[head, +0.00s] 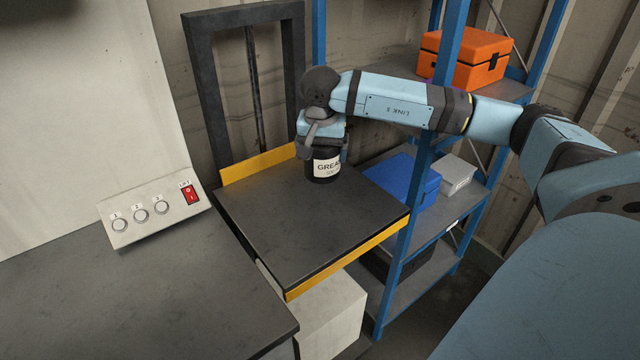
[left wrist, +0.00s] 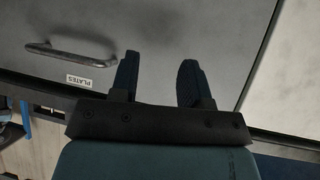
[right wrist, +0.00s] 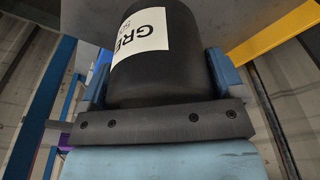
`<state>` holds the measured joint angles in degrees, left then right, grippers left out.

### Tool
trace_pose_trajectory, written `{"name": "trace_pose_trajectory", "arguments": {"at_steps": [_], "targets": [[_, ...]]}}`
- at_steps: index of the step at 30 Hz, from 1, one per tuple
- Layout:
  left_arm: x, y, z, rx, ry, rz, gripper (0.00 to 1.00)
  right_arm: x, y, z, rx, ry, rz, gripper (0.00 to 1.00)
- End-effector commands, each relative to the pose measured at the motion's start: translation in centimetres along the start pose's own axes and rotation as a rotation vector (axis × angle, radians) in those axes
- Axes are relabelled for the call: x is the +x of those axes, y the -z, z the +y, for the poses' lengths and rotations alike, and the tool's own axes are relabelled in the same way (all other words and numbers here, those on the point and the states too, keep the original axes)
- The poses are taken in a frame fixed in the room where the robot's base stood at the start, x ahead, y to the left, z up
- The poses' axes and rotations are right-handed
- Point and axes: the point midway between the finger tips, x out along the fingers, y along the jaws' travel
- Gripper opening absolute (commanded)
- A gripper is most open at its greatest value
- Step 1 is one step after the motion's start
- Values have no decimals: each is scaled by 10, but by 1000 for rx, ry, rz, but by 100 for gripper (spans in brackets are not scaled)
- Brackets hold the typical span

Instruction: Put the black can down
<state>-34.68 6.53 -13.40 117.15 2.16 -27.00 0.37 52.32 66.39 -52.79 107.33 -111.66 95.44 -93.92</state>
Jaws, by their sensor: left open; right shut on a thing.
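The black can (head: 323,167) has a white label with the letters "GREA". It is upright at the back of the dark lift platform (head: 300,225), on or just above its surface; I cannot tell which. My right gripper (head: 322,150) is shut on the can from above. In the right wrist view the can (right wrist: 158,60) sits between the two fingers of my right gripper (right wrist: 160,80). My left gripper (left wrist: 160,85) is open and empty in the left wrist view, in front of a grey panel with a handle labelled "PLATES".
A control box (head: 155,208) with round buttons and a red switch (head: 190,193) stands on the grey counter (head: 150,290) at left. A blue shelf rack at right holds an orange case (head: 466,58), a blue box (head: 402,181) and a grey box (head: 456,174). The platform's front is clear.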

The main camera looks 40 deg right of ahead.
Motion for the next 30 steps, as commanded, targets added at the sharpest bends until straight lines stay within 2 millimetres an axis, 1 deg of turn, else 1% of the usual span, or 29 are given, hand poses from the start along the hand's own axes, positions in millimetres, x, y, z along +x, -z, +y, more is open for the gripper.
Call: {"name": "trace_pose_trajectory", "arguments": {"at_steps": [1,3,6,9,17,24,26,30], "targets": [[0,0,0,2,0,0,43,13,-3,1,-1,-2,-2,45],[0,0,-1,5,0,0,43,31,-5,0,0,-2,-2,45],[-1,-1,-2,10,0,-2,43,52,-8,0,-1,-1,-2,45],[-1,-2,-4,15,0,-3,43,68,-11,0,0,0,-1,45],[-1,-2,-4,16,0,-3,43,85,-13,0,0,1,0,45],[0,-1,-2,7,1,-1,43,118,-18,-1,-1,1,-1,45],[0,0,-1,5,1,0,43,121,-19,-1,-1,2,0,45],[0,0,0,-1,1,1,43,121,-18,-1,-1,3,1,45]]}}
